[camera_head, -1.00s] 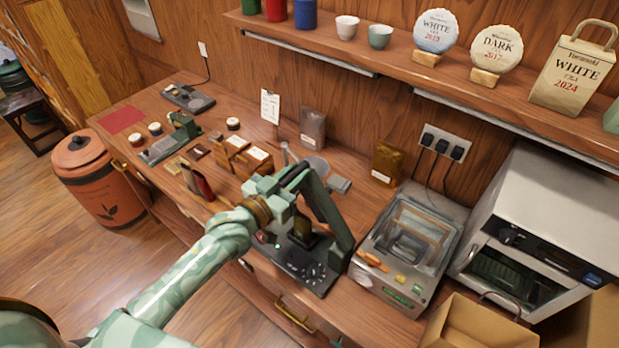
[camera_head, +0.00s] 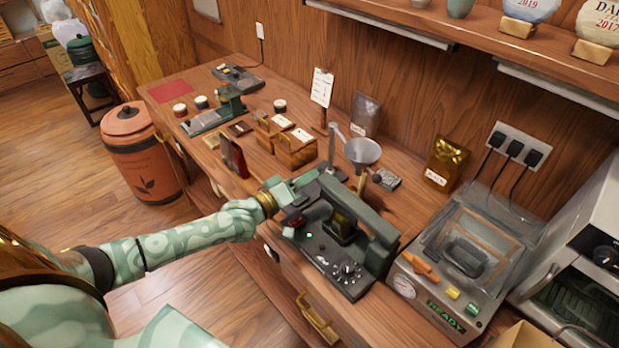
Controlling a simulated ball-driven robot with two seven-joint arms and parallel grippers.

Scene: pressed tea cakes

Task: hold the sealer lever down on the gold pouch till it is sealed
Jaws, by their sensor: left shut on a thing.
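The sealer (camera_head: 325,262) is a dark device on the counter with a dial and small red and green lights. Its thick dark lever (camera_head: 372,222) arches over the base. A dark gold pouch (camera_head: 343,224) stands in the sealer under the lever, partly hidden by it. My left gripper (camera_head: 308,184) is at the lever's left, front end, shut on it; the fingertips are hard to make out. Another gold pouch (camera_head: 446,163) with a pale label stands by the back wall. My right gripper is out of view.
A vacuum machine (camera_head: 440,290) with a clear lid and a READY display stands right of the sealer, beside a white oven (camera_head: 575,240). Behind the sealer are a funnel (camera_head: 362,152) and a silver pouch (camera_head: 365,114). Wooden boxes (camera_head: 296,148) stand further left.

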